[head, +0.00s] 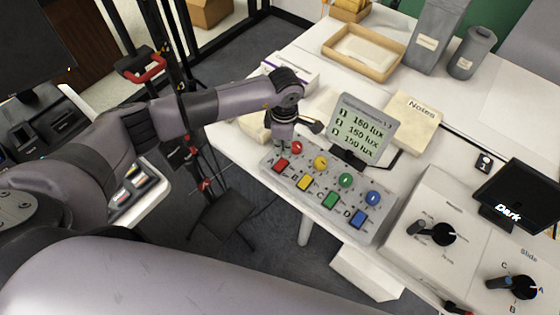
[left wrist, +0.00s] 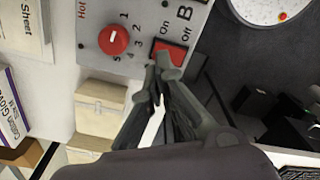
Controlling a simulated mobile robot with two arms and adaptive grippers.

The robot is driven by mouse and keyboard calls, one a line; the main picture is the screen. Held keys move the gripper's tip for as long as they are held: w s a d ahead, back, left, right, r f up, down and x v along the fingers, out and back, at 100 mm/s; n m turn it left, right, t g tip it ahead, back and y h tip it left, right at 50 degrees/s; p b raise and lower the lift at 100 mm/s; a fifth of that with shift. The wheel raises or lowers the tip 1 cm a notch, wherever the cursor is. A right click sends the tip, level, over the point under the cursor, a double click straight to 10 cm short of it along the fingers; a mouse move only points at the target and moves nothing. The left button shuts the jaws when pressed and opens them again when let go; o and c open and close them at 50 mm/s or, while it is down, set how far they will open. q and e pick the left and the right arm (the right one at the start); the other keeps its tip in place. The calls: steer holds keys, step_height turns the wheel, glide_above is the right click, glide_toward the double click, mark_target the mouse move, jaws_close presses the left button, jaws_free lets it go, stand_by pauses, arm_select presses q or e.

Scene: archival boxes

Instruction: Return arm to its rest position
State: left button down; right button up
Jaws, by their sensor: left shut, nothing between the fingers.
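My left arm reaches in from the left in the head view. Its gripper (head: 284,146) is over the far left end of a grey control panel (head: 265,165), close to the red knob (head: 296,147) and the red switch (head: 281,165). In the left wrist view the gripper (left wrist: 166,70) is shut and empty. Its fingertips overlap the lower edge of the red switch (left wrist: 162,46); I cannot tell whether they touch it. The red knob there (left wrist: 113,40) is beside them. My right gripper is not in view.
A screen (head: 361,128) reading 150 lux stands behind the panel. A notes pad (head: 410,122), a wooden tray (head: 340,47) and grey canisters (head: 471,53) stand on the white table. A black stand (head: 220,215) is on the floor under my arm.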

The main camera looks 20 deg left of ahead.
arm_select(q)
steer(key=shift+r+p, duration=0.3)
steer(key=shift+r, duration=0.5)
